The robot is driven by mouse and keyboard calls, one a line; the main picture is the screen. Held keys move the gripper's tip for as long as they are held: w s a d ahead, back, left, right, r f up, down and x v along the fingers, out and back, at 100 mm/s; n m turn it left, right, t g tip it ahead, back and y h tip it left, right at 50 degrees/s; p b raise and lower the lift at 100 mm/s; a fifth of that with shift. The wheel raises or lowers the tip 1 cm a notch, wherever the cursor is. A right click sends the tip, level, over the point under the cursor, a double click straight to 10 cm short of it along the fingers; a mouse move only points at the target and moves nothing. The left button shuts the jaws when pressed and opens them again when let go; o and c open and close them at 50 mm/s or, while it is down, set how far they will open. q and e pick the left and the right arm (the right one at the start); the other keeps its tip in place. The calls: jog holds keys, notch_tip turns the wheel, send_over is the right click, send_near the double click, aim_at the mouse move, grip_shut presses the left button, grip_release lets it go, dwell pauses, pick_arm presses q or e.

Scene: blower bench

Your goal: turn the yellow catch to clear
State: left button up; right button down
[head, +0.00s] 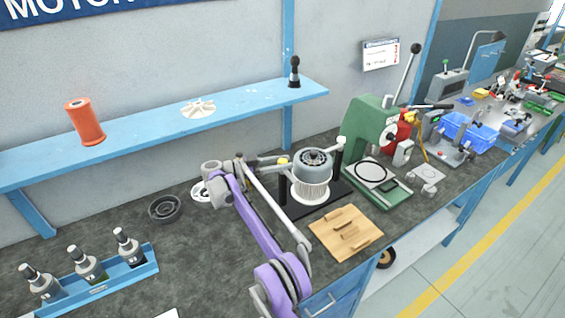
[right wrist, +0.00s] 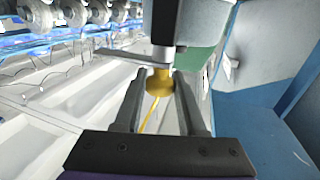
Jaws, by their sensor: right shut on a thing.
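The yellow catch (head: 283,160) is a small yellow knob on the left side of the blower fixture (head: 313,190). My right gripper (head: 276,160) reaches it from the left and is shut on it. In the right wrist view the yellow catch (right wrist: 159,82) sits between the two fingers of the right gripper (right wrist: 160,88), below a grey bar and a dark post. The catch's exact angle is hard to tell, and no mark for clear is legible. My left gripper is not in view.
A wooden board (head: 346,234) with small pegs lies in front of the fixture. A green press (head: 370,140) stands close on its right. A blue rack (head: 110,276) with several bottles and a dark ring (head: 165,208) are at left. A blue shelf (head: 240,103) runs above.

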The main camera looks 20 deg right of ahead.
jog(key=shift+c, duration=2.4)
grip_release()
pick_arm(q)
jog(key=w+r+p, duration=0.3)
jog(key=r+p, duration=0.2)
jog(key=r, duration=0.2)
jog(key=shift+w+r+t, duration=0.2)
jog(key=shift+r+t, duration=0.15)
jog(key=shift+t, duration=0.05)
pick_arm(e)
jog(key=w+a, duration=0.1)
jog(key=a, duration=0.9)
jog(key=shift+a, duration=0.35)
